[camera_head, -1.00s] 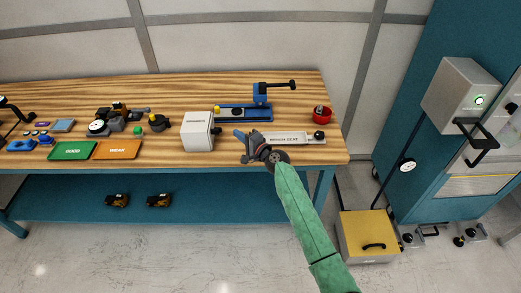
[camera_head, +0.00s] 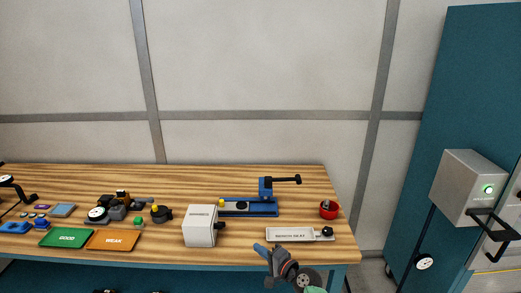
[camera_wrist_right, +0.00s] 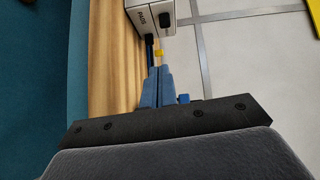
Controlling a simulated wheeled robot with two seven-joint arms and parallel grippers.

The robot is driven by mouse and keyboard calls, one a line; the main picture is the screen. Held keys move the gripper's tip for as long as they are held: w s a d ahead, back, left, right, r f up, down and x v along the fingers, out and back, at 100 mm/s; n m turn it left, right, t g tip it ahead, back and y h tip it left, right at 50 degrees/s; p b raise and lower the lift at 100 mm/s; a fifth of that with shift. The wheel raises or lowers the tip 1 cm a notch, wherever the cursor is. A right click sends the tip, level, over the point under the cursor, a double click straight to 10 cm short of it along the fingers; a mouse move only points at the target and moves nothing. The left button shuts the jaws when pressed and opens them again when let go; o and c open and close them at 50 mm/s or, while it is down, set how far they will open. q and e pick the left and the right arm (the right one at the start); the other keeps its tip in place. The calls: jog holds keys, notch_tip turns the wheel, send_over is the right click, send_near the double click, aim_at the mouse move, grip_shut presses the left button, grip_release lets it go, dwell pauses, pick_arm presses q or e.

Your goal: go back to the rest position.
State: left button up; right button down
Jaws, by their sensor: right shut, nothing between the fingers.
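My right gripper (camera_head: 262,250) is at the front edge of the wooden bench (camera_head: 340,245), below the bench seat plate and to the right of the white box. Its blue fingers are together with nothing between them, as the right wrist view also shows at the gripper (camera_wrist_right: 158,85). My left gripper is in neither view.
On the bench stand a white box (camera_head: 200,228), a blue clamp fixture (camera_head: 250,208), a bench seat plate (camera_head: 292,234), a red round part (camera_head: 328,209), a green GOOD tray (camera_head: 66,239) and an orange WEAK tray (camera_head: 111,241). A grey wall box (camera_head: 465,188) is at right.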

jog(key=s+d+f+n+g+h, duration=0.2)
jog(key=s+d+f+n, duration=0.1)
jog(key=s, duration=0.5)
jog(key=s+d+f+n+g+h, duration=0.1)
jog(key=s+d+f+n+h, duration=0.1)
jog(key=s+f, duration=0.35)
jog(key=s+d+f+n+g+h, duration=0.1)
jog(key=s+d+n+g+h, duration=0.15)
jog(key=s, duration=0.75)
jog(key=s+d+n+g+h, duration=0.3)
jog(key=s+d+h, duration=0.3)
jog(key=s+d, duration=1)
jog(key=a+f, duration=0.2)
jog(key=f, duration=1)
jog(key=a+f, duration=0.2)
jog(key=f, duration=0.9)
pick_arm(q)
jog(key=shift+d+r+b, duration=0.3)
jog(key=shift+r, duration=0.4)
pick_arm(e)
jog(key=s+f+g, duration=0.1)
jog(key=s+f, duration=0.3)
jog(key=f, duration=0.8)
jog(key=s+f+g, duration=0.1)
jog(key=s+f, duration=0.2)
jog(key=f, duration=1)
jog(key=shift+s+f, duration=0.3)
jog(key=shift+s, duration=0.1)
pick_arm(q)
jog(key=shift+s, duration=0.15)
